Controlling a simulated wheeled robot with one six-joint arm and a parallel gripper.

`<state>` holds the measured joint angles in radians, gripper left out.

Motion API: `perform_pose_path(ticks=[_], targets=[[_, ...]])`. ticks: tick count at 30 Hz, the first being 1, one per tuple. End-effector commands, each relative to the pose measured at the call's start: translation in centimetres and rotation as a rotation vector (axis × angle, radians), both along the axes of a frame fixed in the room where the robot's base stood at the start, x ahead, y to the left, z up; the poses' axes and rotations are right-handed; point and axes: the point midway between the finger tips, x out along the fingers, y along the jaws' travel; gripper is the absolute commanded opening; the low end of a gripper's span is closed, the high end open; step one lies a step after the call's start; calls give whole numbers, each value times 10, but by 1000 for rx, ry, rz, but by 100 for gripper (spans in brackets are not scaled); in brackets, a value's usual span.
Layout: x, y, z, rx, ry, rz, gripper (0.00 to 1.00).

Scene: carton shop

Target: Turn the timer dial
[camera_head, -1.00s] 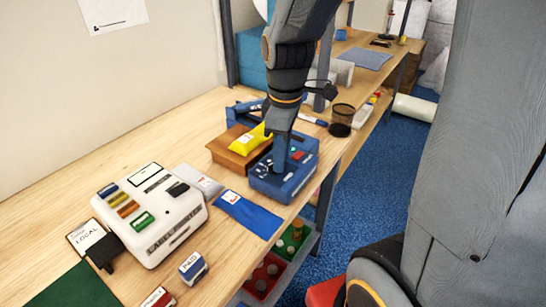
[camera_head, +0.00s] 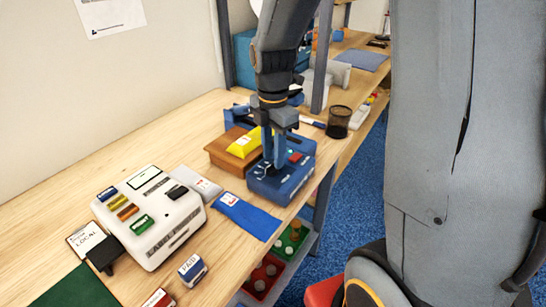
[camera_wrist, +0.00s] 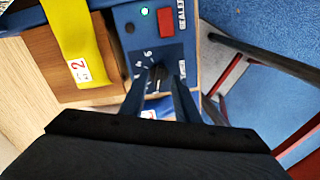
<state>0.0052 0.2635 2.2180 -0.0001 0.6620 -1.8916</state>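The timer dial (camera_wrist: 157,75) is a small dark knob on the top panel of a blue sealer (camera_head: 292,182). White numbers are printed around it, and a label lies to its right in the wrist view. My gripper (camera_head: 274,166) points down at the panel, with its fingertips (camera_wrist: 160,78) on either side of the dial. The fingers are close to the knob, but I cannot tell whether they press on it. In the head view the gripper hides the dial. A red button (camera_wrist: 165,21) and a lit green light (camera_wrist: 144,11) sit beyond the dial.
A brown box (camera_head: 222,150) with a yellow strip (camera_head: 244,143) stands close to the left of the sealer. A black mesh cup (camera_head: 339,122) stands behind it to the right. A blue pouch (camera_head: 246,216) and a white label printer (camera_head: 150,216) are nearer.

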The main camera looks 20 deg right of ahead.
Motion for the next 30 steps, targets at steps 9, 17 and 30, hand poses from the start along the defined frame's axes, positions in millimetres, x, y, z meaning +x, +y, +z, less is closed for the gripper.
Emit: perform_pose_path(ticks=[9,17,30], targets=[[0,0,-21,0,-1,-1,29],[0,0,-22,0,-2,-2,24],[0,0,-21,0,-1,-18,0]])
